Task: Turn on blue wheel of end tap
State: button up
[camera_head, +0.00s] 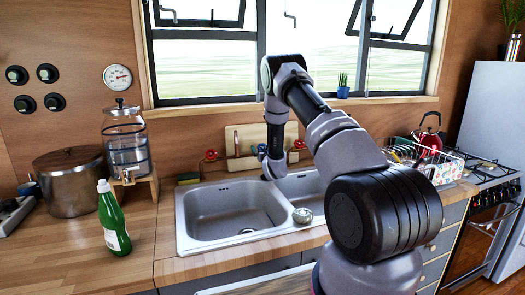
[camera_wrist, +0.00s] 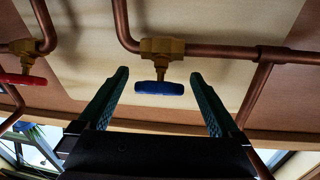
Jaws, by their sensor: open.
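The blue wheel (camera_wrist: 159,88) hangs from a brass valve (camera_wrist: 162,48) on a copper pipe in the wrist view. My gripper (camera_wrist: 163,75) is open, its two green-padded fingers spread to the left and right of the blue wheel. The wheel appears between the fingertips, and I cannot tell if either finger touches it. In the head view my gripper (camera_head: 272,168) is over the back of the sink, mostly hidden by my arm. The blue wheel cannot be made out there.
A red wheel (camera_wrist: 22,79) hangs on another valve to the left in the wrist view. Copper pipes (camera_wrist: 215,50) run close around the valves. The double sink (camera_head: 232,212) lies below my arm. A green bottle (camera_head: 113,220) and a dish rack (camera_head: 432,163) stand on the counter.

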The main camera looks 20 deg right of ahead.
jog(key=c, duration=1.4)
jog(key=shift+n+y, duration=0.3)
jog(key=shift+n, duration=0.1)
jog(key=shift+o, duration=0.2)
jog(key=n+y, duration=0.5)
jog(key=n, duration=0.1)
jog(key=shift+d+g, duration=0.1)
jog(key=shift+g, duration=0.3)
jog(key=n+g+y, duration=0.1)
jog(key=n+y, duration=0.1)
jog(key=n, duration=0.1)
jog(key=n+g+y, duration=0.2)
jog(key=n+y, duration=0.1)
jog(key=shift+n, duration=0.4)
jog(key=o, duration=1.4)
jog(key=shift+c, duration=0.2)
